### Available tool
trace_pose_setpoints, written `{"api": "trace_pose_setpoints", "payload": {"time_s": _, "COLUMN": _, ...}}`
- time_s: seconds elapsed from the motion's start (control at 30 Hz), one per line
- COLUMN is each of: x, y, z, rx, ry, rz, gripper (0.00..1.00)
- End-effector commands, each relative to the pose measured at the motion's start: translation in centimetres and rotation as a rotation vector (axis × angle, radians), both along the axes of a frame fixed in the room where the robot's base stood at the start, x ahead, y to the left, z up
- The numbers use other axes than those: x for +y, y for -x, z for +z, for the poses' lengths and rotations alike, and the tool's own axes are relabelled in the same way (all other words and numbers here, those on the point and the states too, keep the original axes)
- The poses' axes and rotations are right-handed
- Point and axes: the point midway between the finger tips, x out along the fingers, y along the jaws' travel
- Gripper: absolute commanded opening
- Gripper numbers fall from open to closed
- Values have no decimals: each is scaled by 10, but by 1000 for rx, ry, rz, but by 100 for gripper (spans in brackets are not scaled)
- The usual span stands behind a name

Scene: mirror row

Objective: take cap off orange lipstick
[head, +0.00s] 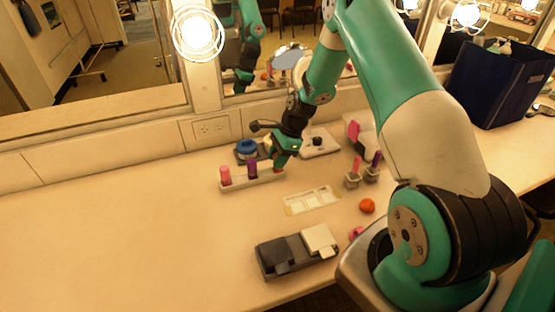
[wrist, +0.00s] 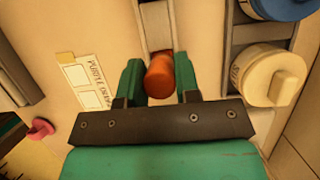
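The orange lipstick (wrist: 159,76) stands at the end of a pale rack (wrist: 158,36), seen from above in the wrist view with its orange top between my fingers. My gripper (wrist: 160,82) has one green finger close on each side of it; whether they touch it cannot be told. In the head view my gripper (head: 280,163) is low over the right end of the rack (head: 235,186) and mostly hides the orange lipstick. A pink lipstick (head: 225,176) and a purple lipstick (head: 252,168) stand upright in the rack to the left.
A blue-lidded jar (head: 246,148) stands behind the rack. The counter's left is clear. Mirrors line the back.

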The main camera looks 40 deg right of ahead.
Motion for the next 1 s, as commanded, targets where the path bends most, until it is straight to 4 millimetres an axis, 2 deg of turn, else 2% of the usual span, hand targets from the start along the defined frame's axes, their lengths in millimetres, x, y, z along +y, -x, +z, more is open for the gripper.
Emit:
{"api": "trace_pose_setpoints", "payload": {"time_s": 0.03, "x": 0, "y": 0, "z": 0, "rx": 0, "ry": 0, "rz": 0, "gripper": 12}}
{"api": "trace_pose_setpoints", "payload": {"time_s": 0.07, "x": 0, "y": 0, "z": 0, "rx": 1, "ry": 0, "rz": 0, "gripper": 8}}
{"api": "trace_pose_setpoints", "payload": {"time_s": 0.37, "x": 0, "y": 0, "z": 1, "rx": 0, "ry": 0, "rz": 0, "gripper": 8}}
{"api": "trace_pose_setpoints", "payload": {"time_s": 0.57, "x": 0, "y": -1, "z": 16, "rx": -3, "ry": 0, "rz": -1, "gripper": 8}}
{"api": "trace_pose_setpoints", "payload": {"time_s": 0.77, "x": -1, "y": -1, "z": 56, "rx": -6, "ry": 2, "rz": 0, "gripper": 8}}
{"api": "trace_pose_setpoints", "payload": {"time_s": 1.0, "x": -1, "y": -1, "z": 127, "rx": -6, "ry": 3, "rz": 0, "gripper": 8}}
